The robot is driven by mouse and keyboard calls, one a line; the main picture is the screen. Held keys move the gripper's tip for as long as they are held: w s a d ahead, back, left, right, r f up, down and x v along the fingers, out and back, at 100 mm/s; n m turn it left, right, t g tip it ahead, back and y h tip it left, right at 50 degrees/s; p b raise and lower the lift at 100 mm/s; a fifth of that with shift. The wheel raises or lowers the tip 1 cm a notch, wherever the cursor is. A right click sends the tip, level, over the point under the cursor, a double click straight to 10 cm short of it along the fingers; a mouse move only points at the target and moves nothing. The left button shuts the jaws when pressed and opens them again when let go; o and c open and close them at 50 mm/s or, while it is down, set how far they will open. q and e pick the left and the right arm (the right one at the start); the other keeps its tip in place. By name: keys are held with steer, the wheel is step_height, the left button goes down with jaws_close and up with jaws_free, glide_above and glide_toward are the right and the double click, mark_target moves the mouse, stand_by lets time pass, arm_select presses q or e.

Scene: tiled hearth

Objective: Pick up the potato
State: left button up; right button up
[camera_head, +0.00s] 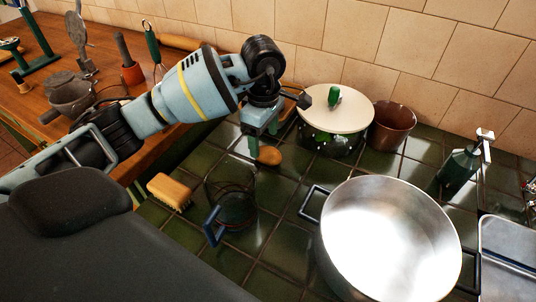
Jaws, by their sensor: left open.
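The potato (269,156) is a small orange-brown oval on the dark green tiles, left of the lidded pot. My left gripper (262,142) reaches down over it from above, with its fingertips at the potato's upper left side. The gripper is open; one finger overlaps the potato's edge in the picture, and I cannot tell whether it touches. My right gripper is not in view.
A glass jug (231,207) with a blue handle and a scrubbing brush (168,192) stand nearer. A large steel pot (388,235) is at right. A cream-lidded pot (347,106), brown pot (391,128) and green dispenser (456,171) stand farther back, near the tiled wall.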

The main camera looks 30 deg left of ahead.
mark_target(264, 148)
arm_select(q)
step_height(264, 148, down, 5)
steer(key=shift+w+r, duration=0.1)
stand_by(0.3)
steer(key=shift+a, duration=0.1)
steer(key=c, duration=1.1)
